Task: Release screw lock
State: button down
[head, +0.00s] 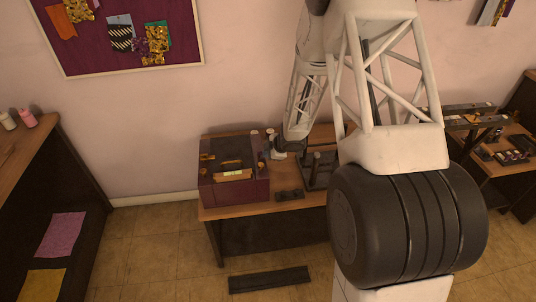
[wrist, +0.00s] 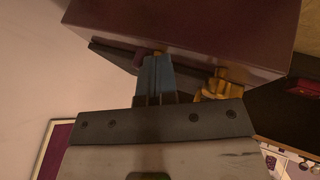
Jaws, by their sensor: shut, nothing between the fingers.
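A maroon box-like unit (head: 234,188) stands on the wooden table, with yellow-gold parts (head: 233,174) on its dark top. In the wrist view its glossy maroon side (wrist: 190,28) fills the top. A yellow-gold fitting (wrist: 218,88), perhaps the screw lock, sits at the unit's dark edge, just right of my gripper. My gripper (wrist: 156,60) has its blue-grey fingers shut together, with nothing held. In the head view the fingers are too small to make out.
The wooden table (head: 222,211) also bears a dark rack (head: 318,170) and a small black object (head: 290,195) right of the unit. Shelving (head: 15,185) stands at the left and another cluttered table (head: 505,150) at the right. A dark bar (head: 269,280) lies on the floor.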

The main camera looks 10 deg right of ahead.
jog(key=shift+w, duration=0.1)
jog(key=w+n+g, duration=0.1)
jog(key=n, duration=0.1)
jog(key=w+n+g+y, duration=0.1)
jog(key=n+g, duration=0.1)
jog(key=n, duration=0.1)
jog(key=w+n+g+y, duration=0.1)
jog(key=n, duration=0.1)
jog(key=shift+d+n, duration=0.3)
jog(key=shift+n, duration=0.1)
jog(key=shift+s+a, duration=0.1)
dwell(0.4)
jog(key=shift+s+a, duration=0.4)
jog(key=shift+s, duration=0.1)
jog(key=shift+r, duration=0.1)
jog(key=v, duration=0.9)
jog(key=shift+w+d+r, duration=0.15)
jog(key=shift+d+r, duration=0.15)
